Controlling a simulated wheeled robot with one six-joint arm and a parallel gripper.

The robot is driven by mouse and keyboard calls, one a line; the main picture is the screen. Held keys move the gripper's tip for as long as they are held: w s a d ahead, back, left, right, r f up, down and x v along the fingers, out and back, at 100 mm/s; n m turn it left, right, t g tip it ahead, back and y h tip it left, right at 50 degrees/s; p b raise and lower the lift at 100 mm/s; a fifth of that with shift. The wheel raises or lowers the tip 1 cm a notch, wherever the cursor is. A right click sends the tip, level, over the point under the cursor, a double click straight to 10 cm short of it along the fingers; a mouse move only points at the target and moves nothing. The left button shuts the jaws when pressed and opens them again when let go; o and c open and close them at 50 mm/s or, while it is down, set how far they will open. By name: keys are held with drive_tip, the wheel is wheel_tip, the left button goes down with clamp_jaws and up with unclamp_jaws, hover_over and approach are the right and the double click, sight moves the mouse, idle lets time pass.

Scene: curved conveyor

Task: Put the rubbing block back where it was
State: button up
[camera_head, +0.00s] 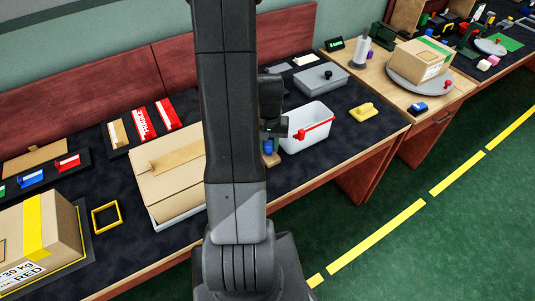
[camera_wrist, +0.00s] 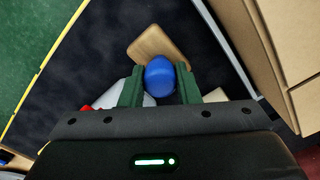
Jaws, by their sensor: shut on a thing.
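The rubbing block looks to be the wooden block (camera_wrist: 162,45) with a round blue knob (camera_wrist: 159,74). In the head view the knob (camera_head: 269,147) and a bit of the wooden base (camera_head: 273,160) show just left of the white bin. My gripper (camera_wrist: 160,82) is shut on the blue knob, with a green finger on either side. In the head view my gripper (camera_head: 271,134) is partly hidden behind my arm. Whether the wooden base touches the dark mat or hangs just above it I cannot tell.
A white bin (camera_head: 307,113) with a red handle stands just right of the block. An open cardboard box (camera_head: 168,184) is to the left. A yellow piece (camera_head: 363,111) lies farther right. A grey lidded case (camera_head: 321,79) stands behind. Dark mat between bin and yellow piece is clear.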

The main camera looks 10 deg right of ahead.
sight(269, 154)
drive_tip(key=shift+f, duration=2.25)
drive_tip(key=shift+f, duration=0.2)
drive_tip(key=o, duration=1)
drive_tip(key=shift+r, duration=0.15)
wheel_tip(269, 154, up, 12)
drive_tip(key=shift+r, duration=0.1)
